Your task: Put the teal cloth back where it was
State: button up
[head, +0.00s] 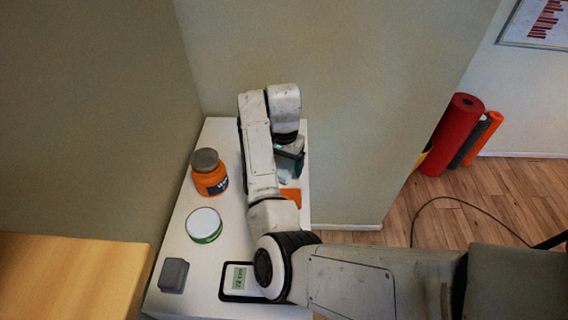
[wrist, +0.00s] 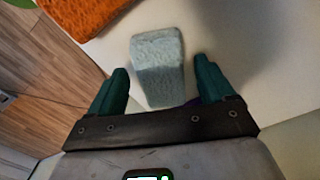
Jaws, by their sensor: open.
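The teal cloth (wrist: 158,68) is a pale blue-green folded block lying on the white top in the wrist view. My gripper (wrist: 162,72) is open, with one dark green finger on each side of the cloth. A gap shows between the cloth and each finger; I cannot tell how high the fingers are above the top. In the head view my gripper (head: 290,154) points down over the far right part of the white table, and my arm hides most of the cloth there.
The white table (head: 180,240) also bears an orange jar with a grey lid (head: 210,178), a white-and-green tub (head: 204,225), a grey box (head: 173,275) and a small display (head: 238,278). Walls stand close behind and left.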

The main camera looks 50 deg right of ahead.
aim_at(284, 166)
notch_tip(284, 166, up, 12)
jog(key=p, duration=0.1)
